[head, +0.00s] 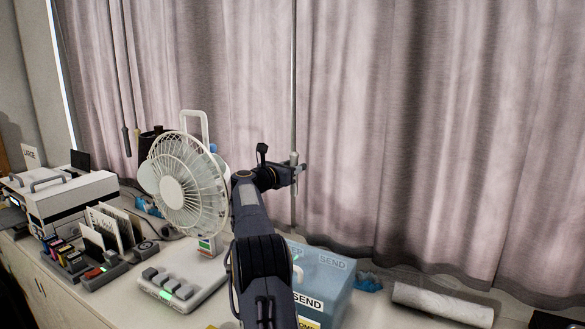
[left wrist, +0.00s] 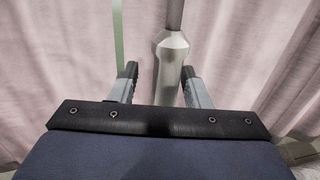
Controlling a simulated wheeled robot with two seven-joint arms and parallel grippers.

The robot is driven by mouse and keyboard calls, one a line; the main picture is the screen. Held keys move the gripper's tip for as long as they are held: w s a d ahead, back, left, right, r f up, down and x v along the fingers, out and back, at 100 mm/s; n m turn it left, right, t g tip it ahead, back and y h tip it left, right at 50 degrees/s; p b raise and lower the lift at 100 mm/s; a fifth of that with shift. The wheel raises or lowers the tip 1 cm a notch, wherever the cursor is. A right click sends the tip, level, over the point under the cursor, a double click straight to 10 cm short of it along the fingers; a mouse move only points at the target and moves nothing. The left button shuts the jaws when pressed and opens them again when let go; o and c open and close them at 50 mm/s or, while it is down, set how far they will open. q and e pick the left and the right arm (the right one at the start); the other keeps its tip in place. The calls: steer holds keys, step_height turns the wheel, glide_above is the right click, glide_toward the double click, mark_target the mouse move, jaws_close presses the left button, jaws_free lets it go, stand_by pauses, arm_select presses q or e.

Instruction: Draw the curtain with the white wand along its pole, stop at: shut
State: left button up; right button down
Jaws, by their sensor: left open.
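The pinkish-grey curtain (head: 370,120) hangs in folds across nearly the whole back of the head view. A pale grey-white wand (head: 293,75) hangs upright in front of it; its thicker lower end shows in the left wrist view (left wrist: 170,62). My left gripper (head: 297,168) is at this lower end. In the left wrist view its fingers (left wrist: 158,85) are open, one each side of the wand's end, nearer the right finger. I cannot tell whether either touches it. The pole and the curtain's top are out of view. My right gripper is not in view.
A darker wand (head: 125,135) hangs at the left. A white fan (head: 185,182) stands left of my arm. A blue clear box (head: 325,280) and a white roll (head: 442,303) are on the counter. A bright narrow gap (head: 62,70) shows at the curtain's left edge.

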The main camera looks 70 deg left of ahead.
arm_select(q)
steer(key=shift+d, duration=0.1)
steer(key=shift+s, duration=0.2)
steer(key=b+v, duration=0.3)
steer(key=v, duration=0.4)
steer(key=shift+d, duration=0.15)
